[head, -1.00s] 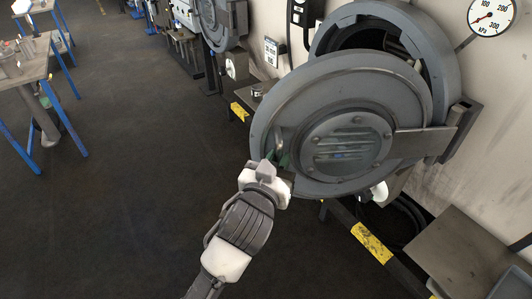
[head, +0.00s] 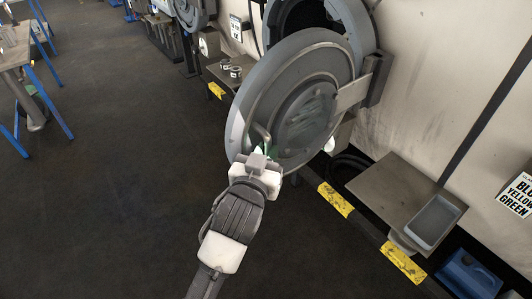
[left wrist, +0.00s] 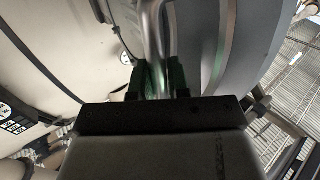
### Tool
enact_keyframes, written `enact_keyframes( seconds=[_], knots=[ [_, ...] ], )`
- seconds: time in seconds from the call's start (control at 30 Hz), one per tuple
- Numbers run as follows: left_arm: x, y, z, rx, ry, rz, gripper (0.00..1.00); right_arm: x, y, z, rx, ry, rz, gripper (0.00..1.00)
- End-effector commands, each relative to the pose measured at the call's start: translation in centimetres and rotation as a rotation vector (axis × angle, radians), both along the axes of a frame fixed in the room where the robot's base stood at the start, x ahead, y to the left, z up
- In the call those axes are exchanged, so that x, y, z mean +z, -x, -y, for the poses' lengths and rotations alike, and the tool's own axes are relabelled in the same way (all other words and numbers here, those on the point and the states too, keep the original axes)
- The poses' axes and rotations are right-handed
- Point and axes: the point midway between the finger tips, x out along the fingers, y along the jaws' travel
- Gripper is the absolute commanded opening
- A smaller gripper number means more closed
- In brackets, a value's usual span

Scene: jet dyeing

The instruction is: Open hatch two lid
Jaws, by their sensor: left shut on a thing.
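The hatch lid (head: 296,97) is a large round grey disc, swung part-way out from the round dark opening (head: 287,15) behind it. A hinge arm (head: 352,93) joins it to the wall side at the right. My left gripper (head: 261,152) is shut on the lid's metal handle (head: 259,132) near the lid's lower left. In the left wrist view the handle (left wrist: 155,35) is a bent bar between the green-padded fingers (left wrist: 157,80). The lid face (left wrist: 195,40) stands close behind it. My right gripper is not in view.
A shelf (head: 390,190) with a grey tray (head: 435,222) is at the right. A blue bin (head: 467,275) stands below it. Yellow-marked rails run along the wall base. A work table (head: 12,50) is at far left. The floor (head: 110,180) between is clear.

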Motion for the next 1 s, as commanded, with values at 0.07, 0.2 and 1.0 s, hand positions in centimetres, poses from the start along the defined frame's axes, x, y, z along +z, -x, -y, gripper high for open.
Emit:
enact_keyframes(
  seconds=[0.07, 0.2, 1.0],
  knots=[
    [0.3, 0.0, 0.1, -0.002, -0.003, 0.01, 0.0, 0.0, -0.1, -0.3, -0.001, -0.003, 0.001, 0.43],
    [0.4, 0.0, 0.1, -0.003, -0.003, 0.01, 0.0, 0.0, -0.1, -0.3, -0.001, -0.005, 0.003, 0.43],
    [-0.2, 2.7, -0.8, -0.002, 0.0, 0.004, 0.41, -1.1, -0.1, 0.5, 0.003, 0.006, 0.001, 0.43]
  ],
)
